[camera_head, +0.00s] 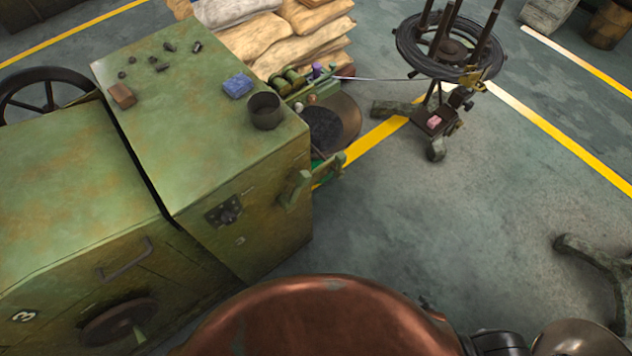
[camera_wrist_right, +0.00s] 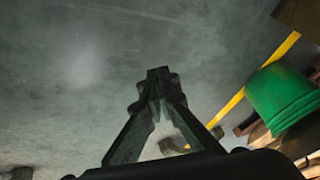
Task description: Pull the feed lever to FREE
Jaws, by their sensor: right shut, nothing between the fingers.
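The green heading machine (camera_head: 230,130) fills the left of the head view. At its far right corner is a small feed assembly (camera_head: 290,82), with a purple knob (camera_head: 317,70) near where the wire enters. I cannot tell for certain which part is the feed lever, and no FREE mark is readable. My right gripper (camera_wrist_right: 158,76) shows in the right wrist view with its fingertips together and nothing between them. It points over bare floor, apart from the machine. My left gripper is out of view.
A wire reel stand (camera_head: 437,120) stands right of the machine, with a wire running across to it. Sacks (camera_head: 290,40) are stacked behind. A dark cup (camera_head: 265,111) and blue block (camera_head: 238,85) sit on the machine top. A green drum-like thing (camera_wrist_right: 280,95) is right in the wrist view.

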